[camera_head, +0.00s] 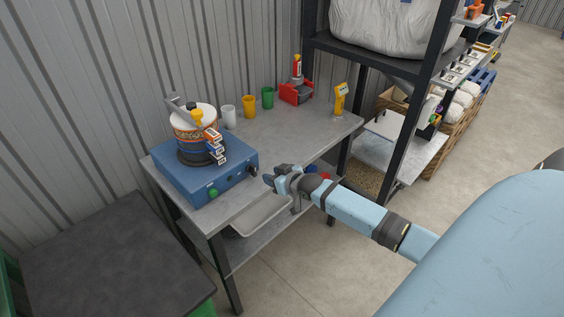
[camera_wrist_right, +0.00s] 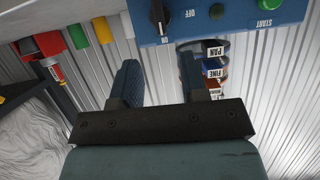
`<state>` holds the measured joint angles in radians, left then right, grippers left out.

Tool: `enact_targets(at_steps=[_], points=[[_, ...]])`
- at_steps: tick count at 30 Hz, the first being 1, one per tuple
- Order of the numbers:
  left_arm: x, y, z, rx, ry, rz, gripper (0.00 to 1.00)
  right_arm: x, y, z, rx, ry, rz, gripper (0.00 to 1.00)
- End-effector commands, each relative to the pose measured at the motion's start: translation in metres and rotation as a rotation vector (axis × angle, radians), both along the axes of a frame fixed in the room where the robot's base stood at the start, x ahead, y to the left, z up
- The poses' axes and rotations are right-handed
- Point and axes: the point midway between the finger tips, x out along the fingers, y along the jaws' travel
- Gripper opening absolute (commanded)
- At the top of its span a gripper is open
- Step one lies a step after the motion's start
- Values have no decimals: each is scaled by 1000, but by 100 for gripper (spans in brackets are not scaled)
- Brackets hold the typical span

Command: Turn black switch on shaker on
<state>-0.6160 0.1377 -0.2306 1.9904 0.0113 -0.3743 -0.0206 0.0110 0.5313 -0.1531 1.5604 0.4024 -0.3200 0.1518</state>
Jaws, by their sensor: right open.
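The shaker (camera_head: 180,184) is a blue box with a stack of round sieves (camera_head: 196,139) on top, at the left end of the grey bench. Its black switch (camera_wrist_right: 159,14) shows at the top of the right wrist view, beside the labels ON and OFF. I cannot tell surely which label it points to. In the head view my right gripper (camera_head: 271,182) is in front of the shaker's right end. It is open and empty, apart from the switch, and its two fingers show in the wrist view (camera_wrist_right: 161,80). My left gripper is out of view.
A green START button (camera_head: 213,192) is on the shaker's front. White, yellow and green cups (camera_head: 249,107), a red device (camera_head: 296,92) and a yellow handheld device (camera_head: 340,97) stand along the bench's back. A pale tray (camera_head: 262,215) lies on the lower shelf.

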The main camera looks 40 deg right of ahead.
Motion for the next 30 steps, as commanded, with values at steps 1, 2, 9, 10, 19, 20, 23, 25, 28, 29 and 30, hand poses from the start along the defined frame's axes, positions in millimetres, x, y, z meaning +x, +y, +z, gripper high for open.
enact_targets(at_steps=[1,2,9,10,19,20,23,25,28,29,30], points=[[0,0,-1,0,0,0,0,-10,-1,2,0,1,1,40],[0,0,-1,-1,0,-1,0,-15,-1,5,0,0,1,40],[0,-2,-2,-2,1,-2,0,-38,-3,16,0,0,1,40],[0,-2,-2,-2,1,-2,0,-39,-3,16,0,0,1,40],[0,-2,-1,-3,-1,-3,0,-41,-3,17,1,0,0,40],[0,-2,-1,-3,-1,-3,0,-41,-3,17,1,0,0,40],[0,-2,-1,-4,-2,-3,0,-41,-3,17,1,0,0,40],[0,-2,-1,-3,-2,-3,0,-41,-3,17,1,0,0,40],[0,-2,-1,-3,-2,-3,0,-41,-3,17,1,0,1,40],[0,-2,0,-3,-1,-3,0,-42,-2,16,2,1,1,40],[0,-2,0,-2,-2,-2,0,-45,2,13,2,5,5,40]])
